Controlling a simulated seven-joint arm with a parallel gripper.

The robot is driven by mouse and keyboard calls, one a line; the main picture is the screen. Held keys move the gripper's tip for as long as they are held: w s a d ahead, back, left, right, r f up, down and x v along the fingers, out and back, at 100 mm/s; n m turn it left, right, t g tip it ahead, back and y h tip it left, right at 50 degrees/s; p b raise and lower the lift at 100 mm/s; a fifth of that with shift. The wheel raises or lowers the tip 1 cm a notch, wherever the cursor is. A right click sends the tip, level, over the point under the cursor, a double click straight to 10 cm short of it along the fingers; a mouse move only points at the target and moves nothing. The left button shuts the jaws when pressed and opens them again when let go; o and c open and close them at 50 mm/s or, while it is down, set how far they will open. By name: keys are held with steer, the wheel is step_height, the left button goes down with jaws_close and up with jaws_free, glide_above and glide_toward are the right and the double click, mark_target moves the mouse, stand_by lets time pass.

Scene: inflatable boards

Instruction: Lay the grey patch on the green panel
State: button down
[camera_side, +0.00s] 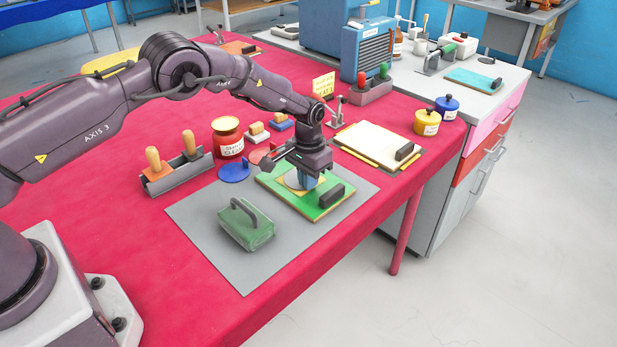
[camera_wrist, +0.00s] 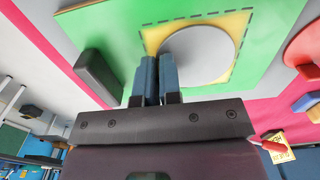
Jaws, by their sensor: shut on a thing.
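The green panel (camera_side: 307,208) lies on a grey mat, with a black block (camera_side: 331,196) at its right corner. In the wrist view the panel (camera_wrist: 110,25) bears a yellow square (camera_wrist: 157,32) with a dashed outline. The round grey patch (camera_wrist: 207,52) is over the yellow square and covers much of it. The patch also shows in the side view (camera_side: 291,182), under my gripper. My gripper (camera_side: 307,184) points down, its blue fingers (camera_wrist: 158,85) shut on the patch at its edge. The gripped part is hidden. Whether the patch touches the panel cannot be told.
A green block with a handle (camera_side: 247,226) stands on the grey mat (camera_side: 205,233) in front. A blue disc (camera_side: 234,172) and a red disc (camera_side: 261,154) lie behind left, near a red jar (camera_side: 228,138). A white board (camera_side: 372,146) lies behind right.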

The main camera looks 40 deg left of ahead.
steer(key=shift+f, duration=0.1)
stand_by(0.3)
steer(key=c, duration=0.7)
jaws_free()
steer(key=shift+c, duration=0.2)
steer(key=shift+r, duration=3)
